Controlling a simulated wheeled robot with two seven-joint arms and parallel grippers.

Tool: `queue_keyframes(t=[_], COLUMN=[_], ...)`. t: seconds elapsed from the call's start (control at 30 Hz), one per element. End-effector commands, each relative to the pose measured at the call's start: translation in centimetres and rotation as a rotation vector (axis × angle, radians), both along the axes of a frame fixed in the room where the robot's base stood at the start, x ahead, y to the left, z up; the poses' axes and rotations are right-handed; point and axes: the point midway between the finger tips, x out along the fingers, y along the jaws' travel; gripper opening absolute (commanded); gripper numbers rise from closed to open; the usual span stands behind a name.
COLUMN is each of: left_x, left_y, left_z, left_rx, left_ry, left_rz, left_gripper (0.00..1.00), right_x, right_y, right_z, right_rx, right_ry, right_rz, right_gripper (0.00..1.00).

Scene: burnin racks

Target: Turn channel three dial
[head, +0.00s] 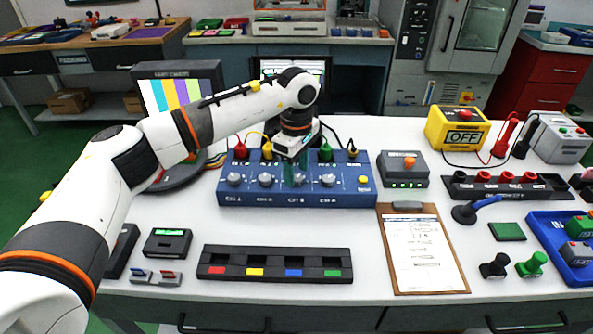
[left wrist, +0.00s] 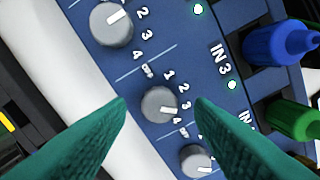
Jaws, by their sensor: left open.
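The blue channel box (head: 345,197) stands mid-table with a row of grey dials and a yellow button. My left gripper (head: 293,182) is over the third dial from the left and hides much of it. In the left wrist view, the open green fingers (left wrist: 161,104) lie on either side of the channel three dial (left wrist: 160,104); I cannot tell whether they touch it. Its white pointer mark points right and slightly down, near the 3. A neighbouring dial (left wrist: 112,25) is at upper left and another (left wrist: 196,160) is lower right. My right gripper is not in view.
Coloured plugs, including a green one (head: 326,152), stand along the box's back edge. A dark box with an orange button (head: 409,161) is to its right. A clipboard (head: 421,245) and a slotted black strip (head: 276,262) lie in front. Bare tabletop separates the strip and blue box.

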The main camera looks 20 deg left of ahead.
Motion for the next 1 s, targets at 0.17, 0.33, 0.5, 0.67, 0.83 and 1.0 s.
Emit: queue_keyframes(t=[0.17, 0.33, 0.5, 0.67, 0.83, 1.0], left_x=[-0.03, -0.02, -0.02, -0.02, -0.02, -0.01], left_y=[0.01, 0.01, 0.01, 0.00, 0.00, -0.01], left_z=[-1.20, -1.35, -1.33, -1.32, -1.31, -1.30], left_rx=[0.000, -0.001, -0.001, -0.001, -0.001, -0.001], left_ry=[0.001, 0.000, 0.000, 0.000, 0.000, 0.000], left_rz=[0.000, 0.000, 0.000, 0.000, 0.003, 0.032], left_gripper=[0.48, 0.48, 0.39, 0.12, 0.04, 0.04], right_x=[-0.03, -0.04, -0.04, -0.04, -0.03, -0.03], right_y=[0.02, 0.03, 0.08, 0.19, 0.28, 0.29], right_z=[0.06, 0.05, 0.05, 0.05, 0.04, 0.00], right_rx=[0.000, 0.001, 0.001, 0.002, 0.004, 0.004], right_ry=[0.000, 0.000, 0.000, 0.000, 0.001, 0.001], right_rz=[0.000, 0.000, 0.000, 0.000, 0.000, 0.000], right_gripper=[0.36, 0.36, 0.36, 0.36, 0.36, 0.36])
